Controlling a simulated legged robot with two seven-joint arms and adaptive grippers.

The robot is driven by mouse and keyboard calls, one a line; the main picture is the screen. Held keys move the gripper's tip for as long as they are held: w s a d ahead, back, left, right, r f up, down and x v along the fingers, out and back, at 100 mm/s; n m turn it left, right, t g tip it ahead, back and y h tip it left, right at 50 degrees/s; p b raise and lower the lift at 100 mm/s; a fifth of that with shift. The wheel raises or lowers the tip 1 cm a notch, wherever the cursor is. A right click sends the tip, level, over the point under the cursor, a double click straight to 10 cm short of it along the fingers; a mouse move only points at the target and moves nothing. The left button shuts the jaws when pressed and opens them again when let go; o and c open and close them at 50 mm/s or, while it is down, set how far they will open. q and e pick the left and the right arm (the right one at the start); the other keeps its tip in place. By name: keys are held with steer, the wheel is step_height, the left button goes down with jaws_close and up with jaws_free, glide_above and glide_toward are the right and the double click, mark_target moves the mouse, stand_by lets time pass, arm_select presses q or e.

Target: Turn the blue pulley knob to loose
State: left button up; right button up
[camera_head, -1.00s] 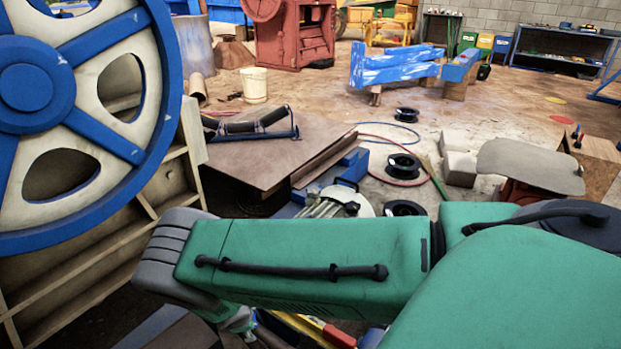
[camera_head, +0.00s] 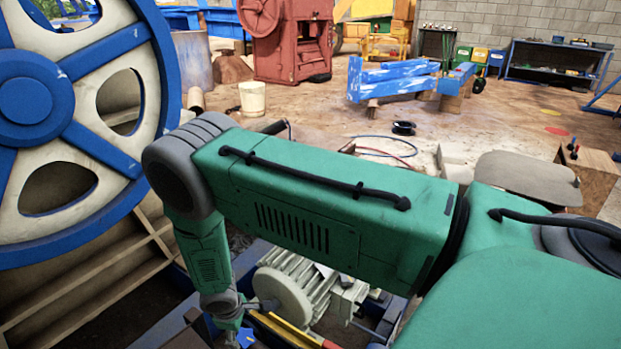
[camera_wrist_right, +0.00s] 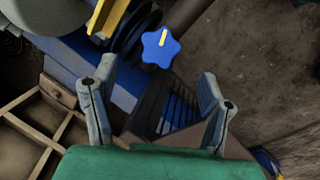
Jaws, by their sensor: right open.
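The blue knob (camera_wrist_right: 161,46) is star-shaped with a yellow bar on its face. It sits near the top centre of the right wrist view, beyond my fingertips. The bar points roughly up in that view. My right gripper (camera_wrist_right: 156,72) is open, with its two fingers spread to either side below the knob and nothing between them. In the head view a small blue piece (camera_head: 245,337), probably the knob, shows at the bottom edge beside the end of my right arm. The large blue and cream spoked wheel (camera_head: 30,100) fills the left side. My left gripper is not seen.
A pale ribbed motor (camera_head: 290,290) shows below my right arm. In the right wrist view, a yellow bar (camera_wrist_right: 108,18) and a dark round pulley stand left of the knob, with a wooden-looking ribbed frame (camera_wrist_right: 40,115) lower left. Brown floor (camera_wrist_right: 275,60) is open at right.

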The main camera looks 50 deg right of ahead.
steer(key=w+p+v, duration=0.1)
steer(key=p+v, duration=0.1)
steer(key=v, duration=0.4)
steer(key=s+r+m+y+p, duration=0.1)
steer(key=s+r+m+p, duration=0.1)
steer(key=s, duration=1)
steer(key=s+a+r+m+g+y+p, duration=0.1)
steer(key=s+r+m+p, duration=0.1)
steer(key=s, duration=1.1)
steer(key=shift+a+r+m+y+p, duration=0.3)
steer(key=shift+r+m+p, duration=0.15)
steer(key=shift+r, duration=0.4)
steer(key=shift+s, duration=0.1)
